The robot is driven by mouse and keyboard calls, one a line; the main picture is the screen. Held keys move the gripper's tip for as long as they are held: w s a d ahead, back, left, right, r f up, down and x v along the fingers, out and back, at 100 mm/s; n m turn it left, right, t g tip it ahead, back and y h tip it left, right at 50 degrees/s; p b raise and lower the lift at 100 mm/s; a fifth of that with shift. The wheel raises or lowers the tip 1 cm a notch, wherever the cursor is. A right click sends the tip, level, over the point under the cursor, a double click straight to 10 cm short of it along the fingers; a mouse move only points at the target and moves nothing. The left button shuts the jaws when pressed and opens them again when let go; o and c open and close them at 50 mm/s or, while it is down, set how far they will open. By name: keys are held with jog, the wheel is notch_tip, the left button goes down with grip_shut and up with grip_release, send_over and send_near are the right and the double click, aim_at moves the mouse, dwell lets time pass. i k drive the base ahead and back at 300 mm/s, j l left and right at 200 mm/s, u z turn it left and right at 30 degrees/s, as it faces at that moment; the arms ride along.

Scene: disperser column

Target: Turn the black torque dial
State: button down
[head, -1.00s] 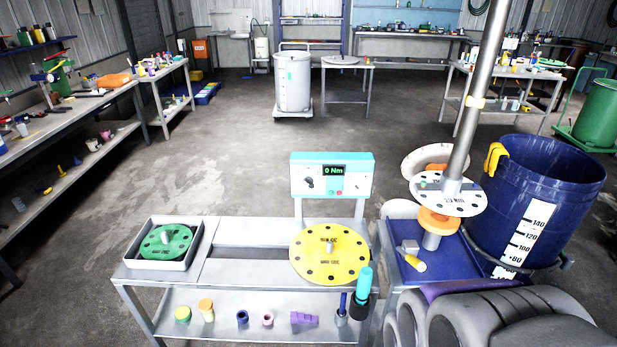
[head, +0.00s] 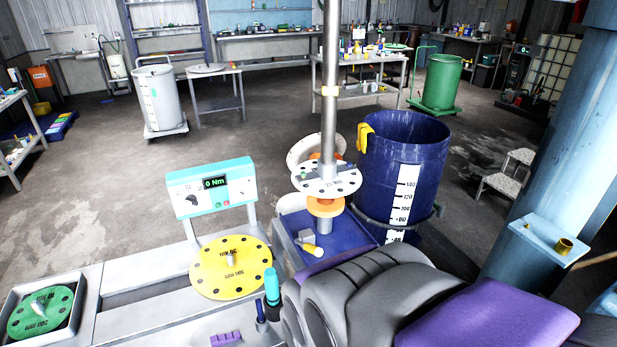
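Small coloured buttons sit below the display.
A yellow perforated disc (head: 208,270) lies on the bench before the box. A green disc (head: 25,316) sits in a tray at left. The disperser column (head: 330,120) and a blue drum (head: 435,150) stand right of the box.

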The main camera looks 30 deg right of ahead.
aim_at(191, 199)
jog(key=i+l+u, duration=0.15)
jog(key=u, duration=0.2)
jog(key=i+l+u, duration=0.5)
jog(key=u, duration=0.15)
